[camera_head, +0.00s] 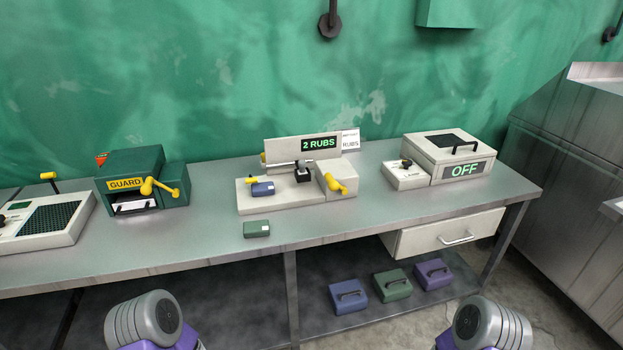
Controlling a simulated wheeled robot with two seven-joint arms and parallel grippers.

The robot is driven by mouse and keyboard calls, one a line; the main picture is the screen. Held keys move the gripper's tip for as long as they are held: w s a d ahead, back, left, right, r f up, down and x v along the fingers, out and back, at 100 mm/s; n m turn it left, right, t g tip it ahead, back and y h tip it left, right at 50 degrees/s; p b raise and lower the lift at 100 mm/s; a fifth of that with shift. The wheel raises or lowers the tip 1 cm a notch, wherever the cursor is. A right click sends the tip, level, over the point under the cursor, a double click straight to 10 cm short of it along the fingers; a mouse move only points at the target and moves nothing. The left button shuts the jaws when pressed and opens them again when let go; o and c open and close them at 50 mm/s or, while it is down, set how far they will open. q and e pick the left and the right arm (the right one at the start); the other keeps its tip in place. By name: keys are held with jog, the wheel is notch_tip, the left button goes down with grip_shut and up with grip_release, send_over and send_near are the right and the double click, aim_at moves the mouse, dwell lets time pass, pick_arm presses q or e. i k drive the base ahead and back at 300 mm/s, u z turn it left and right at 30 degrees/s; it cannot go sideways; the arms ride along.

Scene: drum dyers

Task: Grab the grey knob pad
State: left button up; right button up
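I cannot clearly pick out a grey knob pad. The nearest match is a small dark block with a knob-like top (303,173), in the middle of the pale machine (285,202) marked "2 RUBS". It may be part of that machine. A small blue block (262,189) sits at the left of this machine's base. A small dark green block (256,229) lies on the bench just in front of it. Only rounded grey and purple parts of my two arms show at the bottom edge, short of the bench. Neither gripper's fingers are in view.
The grey metal bench (345,228) has clear room along its front. A green box marked "GUARD" (130,182) stands left, a pale box marked "OFF" (448,157) right. A drawer (445,234) hangs below. Blue, green and purple cases (434,273) stand on the lower shelf.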

aim_at(302, 165)
jog(key=z, duration=0.45)
jog(key=i, duration=0.65)
jog(key=u, duration=1.45)
